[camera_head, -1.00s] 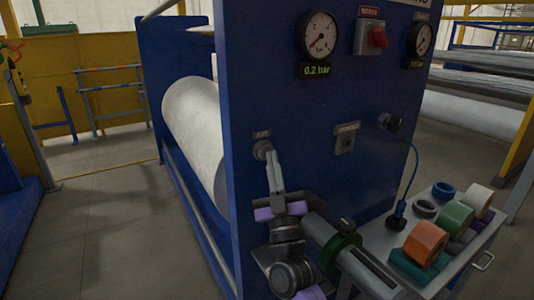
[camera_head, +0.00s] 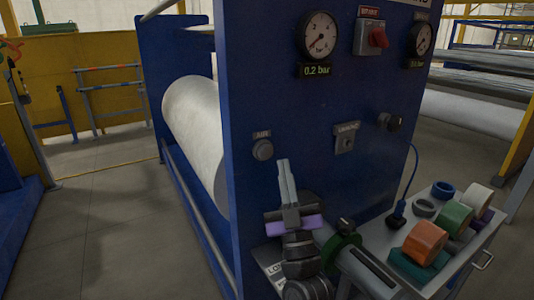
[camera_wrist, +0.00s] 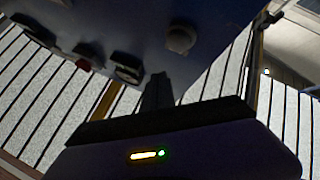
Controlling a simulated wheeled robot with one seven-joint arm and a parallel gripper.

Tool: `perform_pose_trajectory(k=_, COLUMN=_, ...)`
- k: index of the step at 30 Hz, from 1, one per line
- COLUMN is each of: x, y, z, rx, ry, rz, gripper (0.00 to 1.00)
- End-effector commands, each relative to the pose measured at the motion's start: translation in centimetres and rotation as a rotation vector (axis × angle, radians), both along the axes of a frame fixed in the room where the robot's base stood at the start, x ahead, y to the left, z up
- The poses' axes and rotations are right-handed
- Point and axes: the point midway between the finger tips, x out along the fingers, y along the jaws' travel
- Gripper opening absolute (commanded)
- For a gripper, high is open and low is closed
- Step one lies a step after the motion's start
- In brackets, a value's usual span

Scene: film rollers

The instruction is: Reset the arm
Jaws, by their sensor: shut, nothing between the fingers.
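My gripper (camera_head: 284,170) is shut and empty, its two fingers together and pointing up in front of the blue machine panel (camera_head: 300,115). Its tips are below and to the right of the round grey knob labelled AIR (camera_head: 262,149), apart from it. In the wrist view the shut fingers (camera_wrist: 157,90) show dark in the middle, with a round knob (camera_wrist: 181,38) on the panel beyond them. My arm hides the lower part of the panel.
A gauge (camera_head: 319,36) reading 0.2 bar and a red switch (camera_head: 378,37) are on the panel. At right a grey cart (camera_head: 375,278) holds several tape rolls, with a blue cable (camera_head: 413,170) above it. A large white roll (camera_head: 194,135) is behind the panel. Floor at left is clear.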

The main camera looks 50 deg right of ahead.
Motion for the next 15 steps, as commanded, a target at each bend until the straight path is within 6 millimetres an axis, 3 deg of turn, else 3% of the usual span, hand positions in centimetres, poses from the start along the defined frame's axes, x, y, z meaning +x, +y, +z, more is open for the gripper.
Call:
perform_pose_trajectory(k=6, x=-1.1, y=0.35, z=0.04, rx=-0.001, ry=-0.001, rz=0.0, gripper=0.0)
perform_pose_trajectory(k=15, x=-1.11, y=0.34, z=0.03, rx=-0.001, ry=-0.001, rz=0.0, gripper=0.0)
